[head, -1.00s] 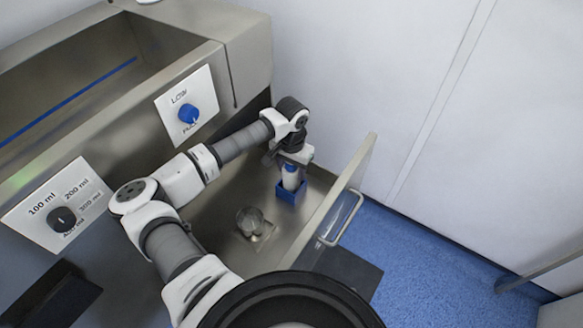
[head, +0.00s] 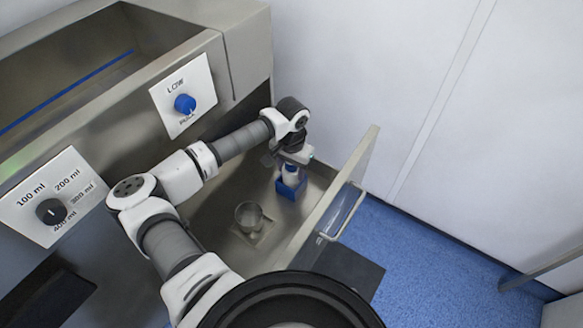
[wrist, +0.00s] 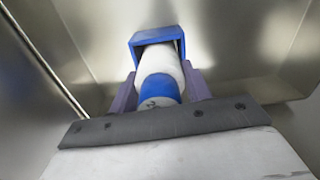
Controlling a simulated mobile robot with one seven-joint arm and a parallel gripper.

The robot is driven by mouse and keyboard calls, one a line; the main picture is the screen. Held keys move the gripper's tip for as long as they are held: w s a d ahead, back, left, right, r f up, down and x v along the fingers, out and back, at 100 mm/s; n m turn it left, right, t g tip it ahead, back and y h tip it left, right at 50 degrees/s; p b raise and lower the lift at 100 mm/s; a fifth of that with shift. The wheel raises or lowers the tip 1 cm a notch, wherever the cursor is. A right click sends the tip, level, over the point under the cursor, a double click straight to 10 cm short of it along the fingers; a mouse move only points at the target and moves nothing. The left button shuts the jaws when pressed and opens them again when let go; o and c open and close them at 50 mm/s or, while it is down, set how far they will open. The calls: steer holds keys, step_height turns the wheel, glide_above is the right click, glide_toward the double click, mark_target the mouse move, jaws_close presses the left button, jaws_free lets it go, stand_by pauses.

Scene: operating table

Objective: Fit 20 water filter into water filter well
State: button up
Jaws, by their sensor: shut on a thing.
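The water filter is a white cylinder (wrist: 162,64) with a blue band, seen in the wrist view between the fingers of my gripper (wrist: 161,84). My gripper is shut on it. In the head view my gripper (head: 291,166) is over the blue box-shaped well, and the filter (head: 290,173) shows just below it. The well (head: 291,190) is a blue open box in the drawer. In the wrist view the filter's far end is at the opening of the well (wrist: 136,42). How deep it sits inside is hidden.
Panels with a blue knob (head: 185,104) and a black knob (head: 51,211) are on the cabinet front.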

steer(key=o, duration=1.1)
steer(key=shift+o, duration=0.2)
step_height(320, 180, up, 14)
steer(key=shift+f, duration=0.1)
